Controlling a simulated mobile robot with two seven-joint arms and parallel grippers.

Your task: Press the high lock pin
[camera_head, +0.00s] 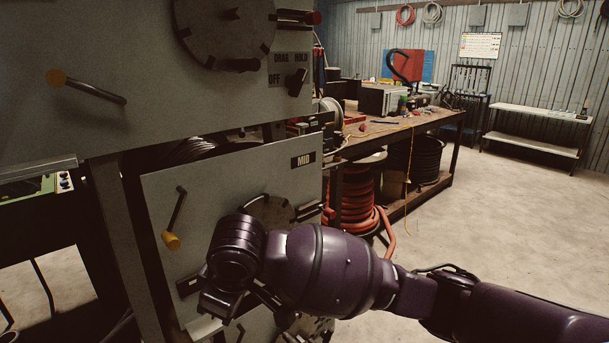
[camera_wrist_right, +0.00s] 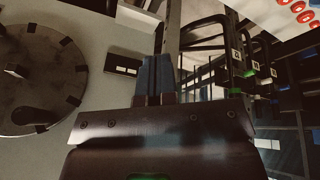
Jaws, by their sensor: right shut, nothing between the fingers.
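My right arm reaches in front of the lower panel marked MID (camera_head: 225,172), well below that red-ended pin. My right gripper (camera_wrist_right: 155,75) is shut and empty in the right wrist view, next to a panel with a dark round dial (camera_wrist_right: 35,75). My left gripper is not in view.
A crank with a yellow knob (camera_head: 172,241) stands on the MID panel, and another handle (camera_head: 90,87) on the upper one. A small switch (camera_head: 297,82) sits below the DRAG HOLD label. A workbench (camera_head: 400,128) and hose reels stand behind; the floor at right is clear.

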